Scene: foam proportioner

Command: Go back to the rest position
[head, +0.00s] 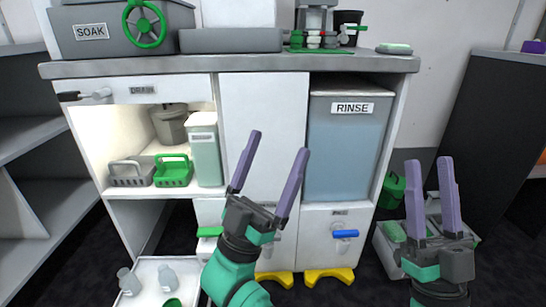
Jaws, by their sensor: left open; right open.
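My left gripper (270,178) is in front of the cabinet's middle white panel. Its two purple fingers are spread apart and point up, with nothing between them. My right gripper (431,200) is at the lower right, in front of the floor near a grey tote. Its purple fingers also point up, apart and empty. Neither gripper holds anything.
A white cabinet with a grey countertop (240,66) stands ahead, bearing a SOAK bin (90,45) and a small device (313,38). A RINSE tank (345,150) sits inside. A white tray (150,274) is low at left, and a grey tote (388,250) low at right.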

